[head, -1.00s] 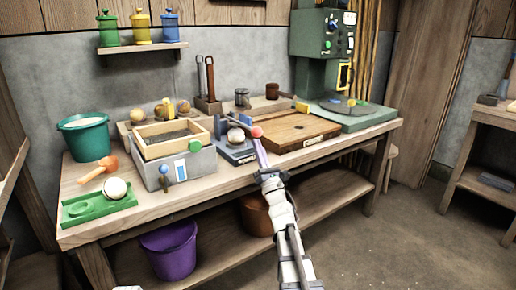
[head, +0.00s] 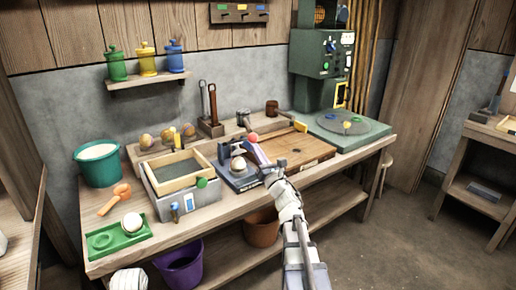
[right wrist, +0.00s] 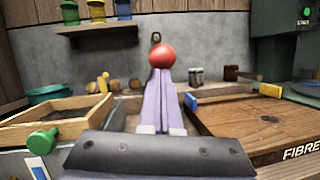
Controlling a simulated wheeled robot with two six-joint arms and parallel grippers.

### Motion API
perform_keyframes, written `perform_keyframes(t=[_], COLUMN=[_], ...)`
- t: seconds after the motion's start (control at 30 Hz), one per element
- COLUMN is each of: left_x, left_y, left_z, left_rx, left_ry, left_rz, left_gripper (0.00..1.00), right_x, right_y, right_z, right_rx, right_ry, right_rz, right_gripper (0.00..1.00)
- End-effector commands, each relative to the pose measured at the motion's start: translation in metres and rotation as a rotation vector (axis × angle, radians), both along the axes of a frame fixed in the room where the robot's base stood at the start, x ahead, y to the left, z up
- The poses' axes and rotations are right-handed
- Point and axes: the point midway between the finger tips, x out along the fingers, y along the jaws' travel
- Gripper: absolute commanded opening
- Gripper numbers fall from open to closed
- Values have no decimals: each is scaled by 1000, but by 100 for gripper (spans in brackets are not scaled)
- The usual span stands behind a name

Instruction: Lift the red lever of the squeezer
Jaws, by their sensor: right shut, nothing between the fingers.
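The squeezer (head: 228,181) is a dark blue-grey press on the bench, with a pale ball (head: 238,164) on its base. A red ball knob (head: 253,137) shows just beyond the tips of my right gripper (head: 256,148). In the right wrist view the red knob (right wrist: 162,55) sits at the far end of the pale purple fingers (right wrist: 160,85). The fingers are together with nothing between them. I cannot tell whether they touch the knob. The lever's shaft is hidden behind the fingers. My left gripper is out of view.
A wooden-framed box (head: 180,190) stands left of the squeezer, and a wooden board (head: 298,150) lies to its right. A green tray (head: 115,240) and teal bucket (head: 98,165) are at the bench's left. A green machine (head: 347,133) stands at the back right.

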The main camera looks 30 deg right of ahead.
Motion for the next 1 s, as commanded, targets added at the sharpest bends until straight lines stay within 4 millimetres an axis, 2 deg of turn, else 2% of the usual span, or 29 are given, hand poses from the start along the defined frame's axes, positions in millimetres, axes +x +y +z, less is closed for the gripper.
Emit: perform_keyframes(t=[0.03,0.27,0.4,0.7,1.0], left_x=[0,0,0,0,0], left_y=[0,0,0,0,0], left_z=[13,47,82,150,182], left_rx=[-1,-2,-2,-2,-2], left_ry=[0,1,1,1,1], left_rz=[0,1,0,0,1], left_gripper=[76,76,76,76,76], right_x=[4,17,27,54,90], right_y=[0,1,3,4,6], right_z=[14,46,68,100,127], right_rx=[1,0,-7,-18,-19], right_ry=[-1,8,67,232,256], right_rz=[1,2,5,4,2], right_gripper=[0,0,0,0,0])
